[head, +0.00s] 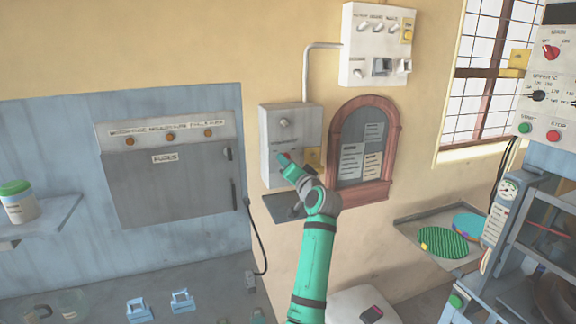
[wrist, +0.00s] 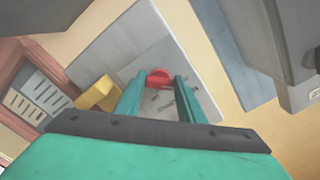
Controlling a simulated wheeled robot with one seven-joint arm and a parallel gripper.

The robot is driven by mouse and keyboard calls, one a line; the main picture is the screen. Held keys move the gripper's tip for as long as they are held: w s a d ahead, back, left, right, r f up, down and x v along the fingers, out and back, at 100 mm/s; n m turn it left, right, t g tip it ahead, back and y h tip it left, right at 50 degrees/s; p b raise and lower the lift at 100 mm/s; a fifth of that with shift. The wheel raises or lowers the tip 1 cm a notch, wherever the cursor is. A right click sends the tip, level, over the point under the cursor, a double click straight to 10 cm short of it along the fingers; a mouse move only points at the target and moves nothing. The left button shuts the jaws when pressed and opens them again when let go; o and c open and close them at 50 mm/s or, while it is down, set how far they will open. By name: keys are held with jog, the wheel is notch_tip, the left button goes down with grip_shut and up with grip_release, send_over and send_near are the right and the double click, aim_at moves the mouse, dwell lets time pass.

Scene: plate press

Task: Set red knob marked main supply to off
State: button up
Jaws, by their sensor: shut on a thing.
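A red knob (wrist: 158,76) sits on a light plate on the front of a grey wall box (head: 272,127). In the wrist view the plate has small dark lettering, too blurred to read. My gripper (wrist: 160,84) is shut on this knob, with one teal finger on each side of it. In the head view my gripper (head: 288,162) reaches the lower front of the box and mostly hides the knob. A second red knob (head: 551,52), with small markings around it, is on the white panel at the upper right, apart from my gripper.
A yellow tag (head: 313,157) is beside my gripper. An arched wooden notice frame (head: 389,180) is close on the right. A dark shelf (head: 279,208) juts out below the box. A grey fuse cabinet (head: 168,185) is on the left. A white switch box (head: 372,45) is above.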

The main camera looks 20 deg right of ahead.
jog(key=shift+f, duration=0.1)
jog(key=o, duration=1)
jog(key=shift+o, duration=0.2)
jog(key=shift+s, duration=0.1)
jog(key=s, duration=1)
jog(key=shift+s+d, duration=0.2)
jog(key=shift+s, duration=0.1)
